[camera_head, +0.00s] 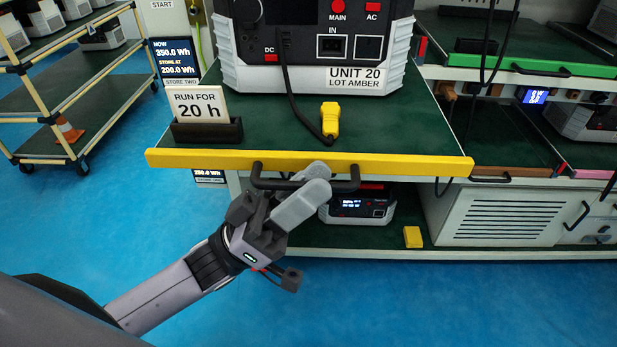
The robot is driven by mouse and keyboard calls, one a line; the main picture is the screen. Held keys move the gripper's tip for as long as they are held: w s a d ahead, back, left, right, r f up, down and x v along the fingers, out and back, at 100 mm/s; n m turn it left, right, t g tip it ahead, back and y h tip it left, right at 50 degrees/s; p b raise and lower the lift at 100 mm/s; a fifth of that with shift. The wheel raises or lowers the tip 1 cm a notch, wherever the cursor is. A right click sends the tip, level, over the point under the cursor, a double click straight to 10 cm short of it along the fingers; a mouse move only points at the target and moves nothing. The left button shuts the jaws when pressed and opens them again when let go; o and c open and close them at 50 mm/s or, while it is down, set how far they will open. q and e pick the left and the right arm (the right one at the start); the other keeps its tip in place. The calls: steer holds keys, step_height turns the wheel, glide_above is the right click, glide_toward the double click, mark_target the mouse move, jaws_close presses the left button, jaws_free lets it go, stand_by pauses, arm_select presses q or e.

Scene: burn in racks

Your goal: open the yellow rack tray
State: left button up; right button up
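The yellow-fronted rack tray (215,159) sticks out of the rack toward me, with a green surface. Its black bar handle (348,185) hangs at the middle of the yellow front edge. My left gripper (310,184) is at this handle, one grey finger above it and one below, and looks closed around the bar. The fingers hide the middle of the bar. On the tray stand a white and black power unit (310,75) labelled UNIT 20 LOT AMBER, a "RUN FOR 20 h" card (198,104) in a black holder, and a yellow plug (330,119) on a black cable. My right gripper is not in view.
A lower shelf (380,237) holds another unit (358,208) and a small yellow block (413,237). A green-fronted tray (493,64) and a vented white cabinet (508,219) are at right. A cart (85,103) stands at far left. The blue floor (400,305) in front is clear.

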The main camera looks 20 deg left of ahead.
arm_select(q)
steer(key=shift+o, duration=0.2)
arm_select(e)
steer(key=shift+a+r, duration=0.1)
arm_select(q)
steer(key=shift+a+f, duration=0.1)
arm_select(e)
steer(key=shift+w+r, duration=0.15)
arm_select(q)
steer(key=v, duration=0.7)
steer(key=shift+b, duration=0.35)
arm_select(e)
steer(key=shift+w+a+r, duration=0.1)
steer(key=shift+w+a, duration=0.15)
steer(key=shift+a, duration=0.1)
